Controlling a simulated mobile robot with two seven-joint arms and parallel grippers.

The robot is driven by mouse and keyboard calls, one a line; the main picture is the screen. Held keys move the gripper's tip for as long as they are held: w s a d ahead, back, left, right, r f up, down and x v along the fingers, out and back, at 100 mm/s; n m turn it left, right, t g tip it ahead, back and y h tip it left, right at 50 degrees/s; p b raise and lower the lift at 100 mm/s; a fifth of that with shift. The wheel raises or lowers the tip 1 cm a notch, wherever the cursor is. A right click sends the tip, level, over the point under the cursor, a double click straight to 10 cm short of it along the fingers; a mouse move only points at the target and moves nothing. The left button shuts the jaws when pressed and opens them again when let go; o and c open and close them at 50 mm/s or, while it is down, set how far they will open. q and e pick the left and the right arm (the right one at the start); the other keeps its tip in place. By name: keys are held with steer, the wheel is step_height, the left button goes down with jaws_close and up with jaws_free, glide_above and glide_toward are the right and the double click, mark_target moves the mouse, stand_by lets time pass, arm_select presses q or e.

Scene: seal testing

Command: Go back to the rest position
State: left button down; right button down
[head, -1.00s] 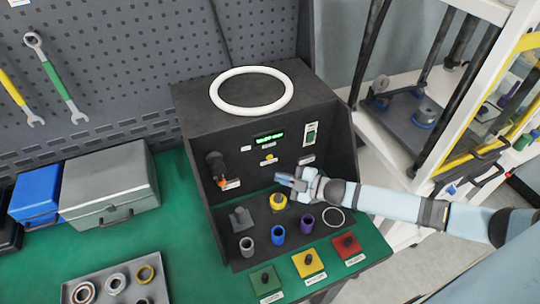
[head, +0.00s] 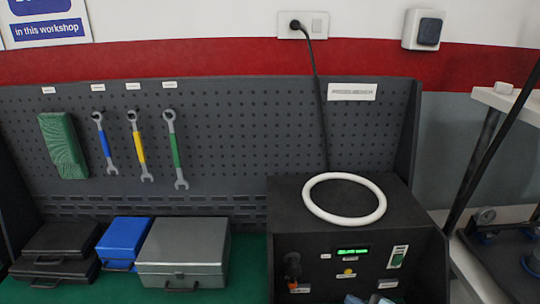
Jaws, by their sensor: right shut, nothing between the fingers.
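Only the tip of my right gripper (head: 354,298) shows, at the bottom edge of the head view. It is in front of the lower front panel of the black test box (head: 290,215). Its light blue fingers look shut, with nothing seen between them. The rest of my right arm is below the picture. My left gripper is not in view. A white ring (head: 312,205) lies on top of the test box. The box's front has a lit green display (head: 352,251), a yellow button (head: 348,272) and a switch (head: 397,257).
A grey case (head: 185,245), a blue case (head: 124,240) and black cases (head: 55,245) stand on the green bench at the left. Wrenches hang on the pegboard (head: 240,130) behind. A cable (head: 318,90) runs down behind the box. A machine frame (head: 485,150) stands at the right.

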steer(key=s+a+r+m+g+h, duration=0.1)
steer(key=s+a+r+m+h, duration=0.1)
steer(key=s+a+m+h, duration=0.5)
steer(key=s+d+r+m+g+h, duration=0.2)
steer(key=s+d+m+g, duration=0.2)
steer(key=s, duration=0.6)
steer(key=s+d+r+m+g+h, duration=0.2)
steer(key=s+d+m+g, duration=0.15)
steer(key=s, duration=0.65)
steer(key=shift+w+a+f+t+y, duration=0.55)
steer(key=shift+w+a+f+t, duration=0.5)
steer(key=shift+f, duration=1.2)
steer(key=shift+w+a+f+t+y, duration=0.6)
steer(key=shift+w+a+f+t, duration=0.45)
steer(key=shift+f, duration=1.2)
steer(key=shift+w+a+f+t+y, duration=0.65)
steer(key=shift+a+f+t, duration=0.6)
steer(key=shift+f, duration=1)
steer(key=shift+w+d, duration=0.1)
